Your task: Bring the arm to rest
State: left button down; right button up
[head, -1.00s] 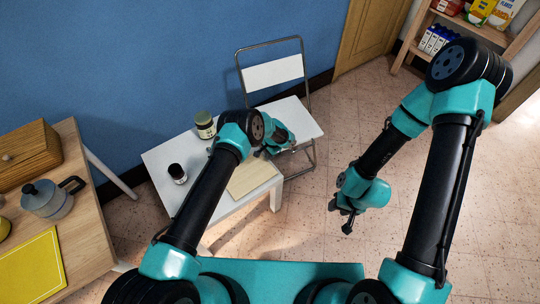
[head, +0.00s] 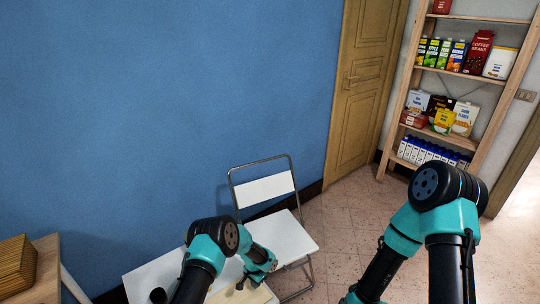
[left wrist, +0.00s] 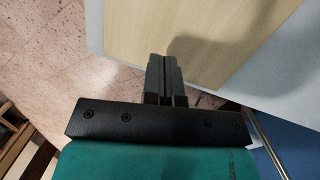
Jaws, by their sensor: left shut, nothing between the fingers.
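My left arm comes in from the left in the head view, bent over the white table. My left gripper (head: 241,284) is low over the table, by a pale wooden board (head: 252,295). In the left wrist view the two dark fingers (left wrist: 163,75) are pressed together with nothing between them. The pale board (left wrist: 190,25) fills the upper part of that view. My right arm is at the lower right of the head view; its gripper is cut off below the frame.
The white table (head: 150,280) holds a dark-topped jar (head: 158,295) at its left. A white folding chair (head: 266,190) stands behind it. A wooden shelf (head: 405,95) with cereal boxes and cartons is at the back right.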

pick_arm(q)
jog(key=s+a+r+n+t+h, duration=0.1)
jog(key=s+a+r+n, duration=0.2)
jog(key=s, duration=0.7)
jog(key=s+a+r+n+h, duration=0.1)
jog(key=s+a+r+n, duration=0.3)
jog(key=s+a+r, duration=0.3)
jog(key=s+a+r+n+t+h, duration=0.1)
jog(key=s+a+r+n, duration=0.2)
jog(key=s, duration=0.9)
jog(key=a+r, duration=0.3)
jog(key=r, duration=0.2)
jog(key=shift+s+n+t, duration=0.3)
jog(key=shift+a, duration=0.2)
